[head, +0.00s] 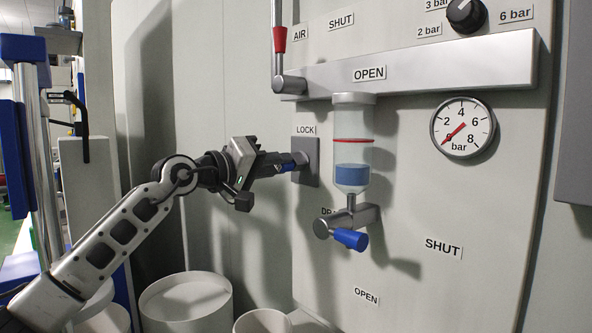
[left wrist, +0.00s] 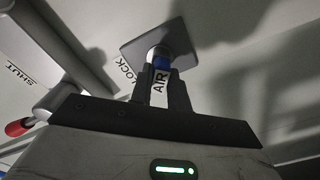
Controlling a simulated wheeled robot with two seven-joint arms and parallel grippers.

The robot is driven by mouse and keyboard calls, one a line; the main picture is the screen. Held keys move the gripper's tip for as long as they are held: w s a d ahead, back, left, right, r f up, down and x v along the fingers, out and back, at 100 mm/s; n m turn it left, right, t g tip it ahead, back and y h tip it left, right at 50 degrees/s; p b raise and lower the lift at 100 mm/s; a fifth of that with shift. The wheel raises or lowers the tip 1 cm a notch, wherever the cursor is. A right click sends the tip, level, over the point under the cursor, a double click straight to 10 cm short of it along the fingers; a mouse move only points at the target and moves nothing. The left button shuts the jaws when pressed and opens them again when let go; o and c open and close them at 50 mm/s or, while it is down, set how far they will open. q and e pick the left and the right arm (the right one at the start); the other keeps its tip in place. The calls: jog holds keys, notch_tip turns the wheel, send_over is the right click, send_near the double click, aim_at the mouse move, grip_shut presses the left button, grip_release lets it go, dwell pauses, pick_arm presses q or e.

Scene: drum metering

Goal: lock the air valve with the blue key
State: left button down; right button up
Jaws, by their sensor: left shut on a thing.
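The blue key (head: 287,166) is at the round lock on the grey lock plate (head: 305,176), under the LOCK label. My left gripper (head: 281,165) is shut on the key, straight in front of the plate. In the left wrist view the blue key (left wrist: 161,63) shows between the fingers, with a white AIR tag on it. It meets the lock barrel; how deep it sits is hidden. The air valve lever with its red grip (head: 280,40) stands upright from its hub, beside the AIR and SHUT labels. My right gripper is not in view.
A horizontal metal pipe (head: 430,65) runs above the lock, with a clear bowl (head: 352,150) of blue liquid and a blue-handled drain tap (head: 350,239) to the right. The gauge (head: 462,127) needle points low left. Drums (head: 187,302) stand below.

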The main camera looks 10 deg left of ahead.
pick_arm(q)
jog(key=shift+m, duration=0.7)
jog(key=shift+f+m+b, duration=0.15)
jog(key=shift+m+b, duration=0.65)
jog(key=shift+m, duration=1.5)
jog(key=c, duration=1.3)
grip_release()
jog(key=shift+o, duration=0.2)
